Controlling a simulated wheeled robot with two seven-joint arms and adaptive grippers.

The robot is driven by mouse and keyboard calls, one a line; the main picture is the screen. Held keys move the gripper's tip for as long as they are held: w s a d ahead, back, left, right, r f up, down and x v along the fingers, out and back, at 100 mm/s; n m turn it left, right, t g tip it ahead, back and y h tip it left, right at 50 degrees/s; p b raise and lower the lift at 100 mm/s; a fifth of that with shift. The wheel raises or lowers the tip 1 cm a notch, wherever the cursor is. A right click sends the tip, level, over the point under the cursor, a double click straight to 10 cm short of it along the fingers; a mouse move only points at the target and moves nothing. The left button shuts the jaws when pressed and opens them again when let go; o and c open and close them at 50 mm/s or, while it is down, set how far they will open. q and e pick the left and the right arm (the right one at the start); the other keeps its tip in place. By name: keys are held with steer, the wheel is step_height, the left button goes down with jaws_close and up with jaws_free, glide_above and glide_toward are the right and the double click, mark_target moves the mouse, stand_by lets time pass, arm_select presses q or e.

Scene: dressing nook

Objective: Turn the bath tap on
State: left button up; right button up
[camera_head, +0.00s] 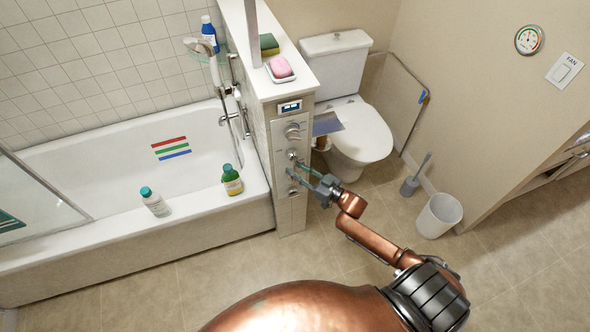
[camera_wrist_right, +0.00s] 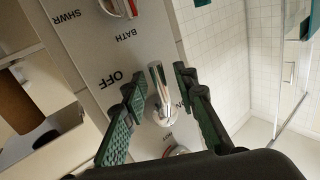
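The control panel (camera_head: 282,165) is on the end face of the partition at the bath's foot. In the right wrist view the panel (camera_wrist_right: 92,48) shows the words SHWR, BATH, OFF and ON. A chrome lever handle (camera_wrist_right: 158,94) sits on it between OFF and ON. My right gripper (camera_head: 308,177) is at the panel in the head view. In the wrist view its two green-padded fingers (camera_wrist_right: 162,108) are apart, one on each side of the lever. I cannot tell whether either finger touches it. My left gripper is not in view.
The bathtub (camera_head: 100,238) holds a white bottle (camera_head: 154,202) and a green bottle (camera_head: 232,180) on its front rim. The toilet (camera_head: 358,132) stands right of the partition. A white bin (camera_head: 439,215) and toilet brush (camera_head: 411,184) stand by the right wall. The front floor is clear.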

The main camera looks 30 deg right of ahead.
steer(key=shift+w+a, duration=0.1)
steer(key=shift+w, duration=0.1)
jaws_close()
stand_by(0.6)
